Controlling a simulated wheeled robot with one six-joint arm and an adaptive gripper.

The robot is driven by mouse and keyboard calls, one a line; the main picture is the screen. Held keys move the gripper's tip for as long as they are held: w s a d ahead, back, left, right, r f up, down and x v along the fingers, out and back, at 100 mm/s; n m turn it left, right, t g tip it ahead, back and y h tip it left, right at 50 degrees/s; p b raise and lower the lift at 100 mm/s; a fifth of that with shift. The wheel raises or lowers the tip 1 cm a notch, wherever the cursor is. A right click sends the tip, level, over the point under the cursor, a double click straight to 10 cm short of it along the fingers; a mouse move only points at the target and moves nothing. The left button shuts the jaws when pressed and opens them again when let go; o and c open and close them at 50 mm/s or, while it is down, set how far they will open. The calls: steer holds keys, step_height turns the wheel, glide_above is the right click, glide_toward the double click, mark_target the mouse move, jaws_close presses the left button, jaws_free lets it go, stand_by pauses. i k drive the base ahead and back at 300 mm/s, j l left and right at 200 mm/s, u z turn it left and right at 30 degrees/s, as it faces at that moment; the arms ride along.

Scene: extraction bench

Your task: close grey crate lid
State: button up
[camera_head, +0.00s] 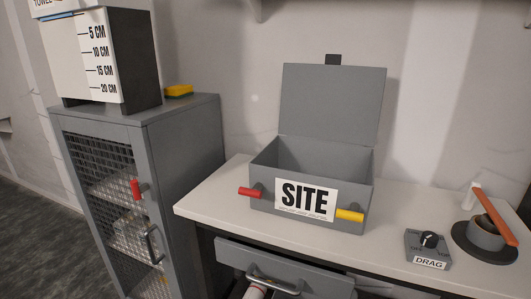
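The grey crate (268,158) stands on the white bench, with a white "SITE" label on its front. Its grey lid (330,105) is open and stands upright at the back, with a dark tab on its top edge. A red handle (250,193) sticks out at the crate's front left and a yellow one (350,215) at its front right. The part of the crate's inside that I can see looks empty. My gripper is not in view.
A grey mesh-door cabinet (180,125) stands left, bearing a measuring-marked box (100,60) and a yellow sponge (179,90). A "DRAG" dial box (428,248) and a round pot with an orange-brown handle (486,236) are right. The drawer (235,255) below is partly open.

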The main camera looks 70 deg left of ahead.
mark_target(331, 101)
steer(key=k+u, duration=0.1)
steer(key=u, duration=1.85)
